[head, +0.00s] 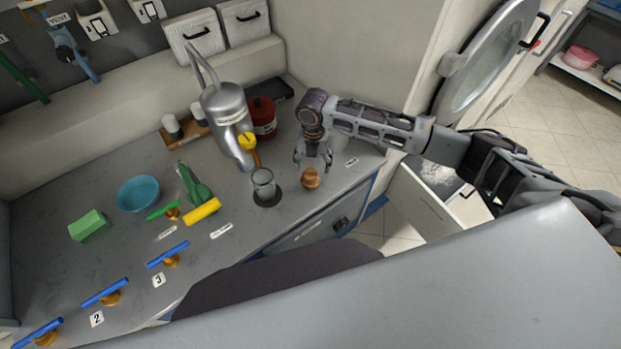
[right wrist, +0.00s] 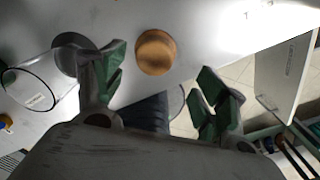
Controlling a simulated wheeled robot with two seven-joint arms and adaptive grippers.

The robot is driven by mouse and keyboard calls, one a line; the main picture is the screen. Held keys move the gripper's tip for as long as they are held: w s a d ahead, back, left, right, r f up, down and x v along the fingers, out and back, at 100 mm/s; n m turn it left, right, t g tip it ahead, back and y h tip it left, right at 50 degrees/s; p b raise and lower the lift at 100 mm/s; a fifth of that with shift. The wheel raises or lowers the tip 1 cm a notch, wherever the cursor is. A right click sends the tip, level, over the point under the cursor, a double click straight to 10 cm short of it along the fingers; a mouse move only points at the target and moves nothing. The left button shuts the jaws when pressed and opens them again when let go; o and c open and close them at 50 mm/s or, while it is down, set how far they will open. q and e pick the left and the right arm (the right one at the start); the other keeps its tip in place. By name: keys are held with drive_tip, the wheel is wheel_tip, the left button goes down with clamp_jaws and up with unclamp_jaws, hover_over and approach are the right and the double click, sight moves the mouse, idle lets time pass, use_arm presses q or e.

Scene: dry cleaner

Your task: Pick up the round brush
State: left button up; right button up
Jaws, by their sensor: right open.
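The round brush (head: 311,178) shows as a small brown wooden disc-like knob on the grey counter, near its front edge. It also shows in the right wrist view (right wrist: 156,52), just beyond the fingertips and between their lines. My right gripper (head: 313,160) is open and empty, pointing down just behind the brush in the head view. Its green-padded fingers (right wrist: 160,78) stand apart in the right wrist view, and I see no contact with the brush. The brush's underside is hidden. My left gripper is not in view.
A clear glass (head: 263,182) stands left of the brush, on a dark round base. A metal can (head: 228,112) with a long spout and a red pot (head: 262,117) stand behind. A teal bowl (head: 138,194) and green block (head: 88,225) lie farther left. The counter edge is close.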

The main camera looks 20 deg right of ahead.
sight(310, 173)
drive_tip(key=shift+f, duration=0.75)
drive_tip(key=shift+w+a+f+p, duration=0.1)
drive_tip(key=shift+a+f+p, duration=0.15)
drive_tip(key=shift+f, duration=0.65)
drive_tip(key=shift+a+f+p, duration=0.15)
drive_tip(key=shift+f+p, duration=0.05)
drive_tip(key=shift+f, duration=1.5)
drive_tip(key=c, duration=1.2)
